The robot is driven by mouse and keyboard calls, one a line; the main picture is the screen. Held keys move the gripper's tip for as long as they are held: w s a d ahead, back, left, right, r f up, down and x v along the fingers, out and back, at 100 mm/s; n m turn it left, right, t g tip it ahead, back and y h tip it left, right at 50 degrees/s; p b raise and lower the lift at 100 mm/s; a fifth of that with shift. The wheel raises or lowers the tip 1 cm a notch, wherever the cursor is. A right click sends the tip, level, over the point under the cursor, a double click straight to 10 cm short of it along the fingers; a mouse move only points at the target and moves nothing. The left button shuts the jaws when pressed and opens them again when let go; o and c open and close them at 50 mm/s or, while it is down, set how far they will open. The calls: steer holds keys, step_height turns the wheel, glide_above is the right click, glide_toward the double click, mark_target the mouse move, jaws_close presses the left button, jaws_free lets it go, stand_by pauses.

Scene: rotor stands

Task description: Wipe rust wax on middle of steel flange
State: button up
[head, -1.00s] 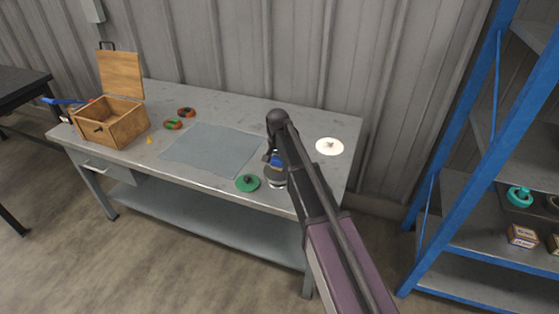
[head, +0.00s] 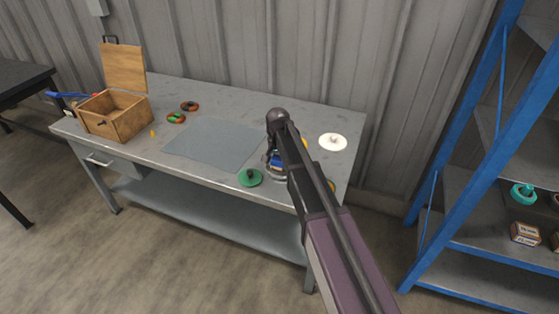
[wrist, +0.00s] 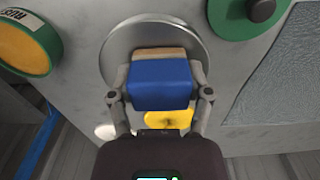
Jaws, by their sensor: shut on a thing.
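My gripper (wrist: 160,98) is shut on a blue block (wrist: 160,82) with a tan edge. The wrist view shows the block over the round steel flange (wrist: 120,42), covering its middle. I cannot tell whether they touch. In the head view, the flange (head: 268,171) lies near the bench's front edge, partly hidden by my arm, with the blue block (head: 276,161) above it. An open green-rimmed tin (wrist: 25,45), labelled "RUST" and holding yellow wax, stands at left in the wrist view. A green disc with a dark knob (wrist: 245,20) lies at upper right there.
A grey mat (head: 212,145) lies left of the flange on the bench. A white disc (head: 333,142) lies at the right. A yellow thing (wrist: 168,118) is partly hidden behind the block. An open wooden box (head: 115,118) stands far left; a blue shelf (head: 450,180) stands right.

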steer(key=shift+s+a, duration=0.3)
steer(key=shift+s, duration=0.6)
steer(key=shift+f, duration=0.15)
steer(key=shift+w+d, duration=0.3)
steer(key=shift+w, duration=0.6)
steer(key=shift+w+d, duration=0.3)
steer(key=shift+w, duration=0.6)
steer(key=shift+w+d, duration=0.3)
steer(key=shift+w, duration=0.6)
steer(key=shift+w+d, duration=0.3)
steer(key=shift+w, duration=0.55)
steer(key=shift+d, duration=0.1)
